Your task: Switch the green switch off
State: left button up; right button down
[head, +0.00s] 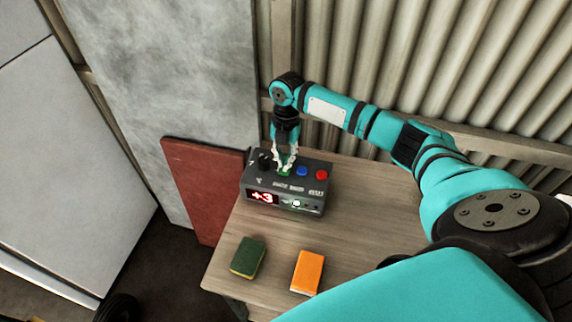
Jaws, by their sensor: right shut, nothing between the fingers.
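A dark control box (310,199) sits on the wooden table. Its top carries a black knob on the left, a blue button (302,171) and a red button (321,174). A small patch of the green switch (286,172) shows between the knob and the blue button, mostly hidden by my right gripper. A red display (262,197) on the front reads "+3", with small lights to its right. My right gripper (286,170) points down, shut and empty, with its fingertips at the green switch. I cannot tell whether they touch it. My left gripper is not in view.
A green and yellow sponge (248,257) and an orange block (307,272) lie on the wooden table (273,236) in front of the box. A red board (203,185) leans at the left. A corrugated wall (400,60) stands behind.

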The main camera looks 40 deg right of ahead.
jog(key=shift+s+f+b, duration=0.1)
jog(key=shift+f+b, duration=0.4)
jog(key=shift+f, duration=0.6)
dwell(0.3)
jog(key=shift+r, duration=0.15)
jog(key=shift+r+p, duration=0.9)
jog(key=shift+p, duration=0.2)
notch_tip(320, 180, up, 5)
jog(key=p, duration=0.4)
jog(key=shift+p, duration=0.4)
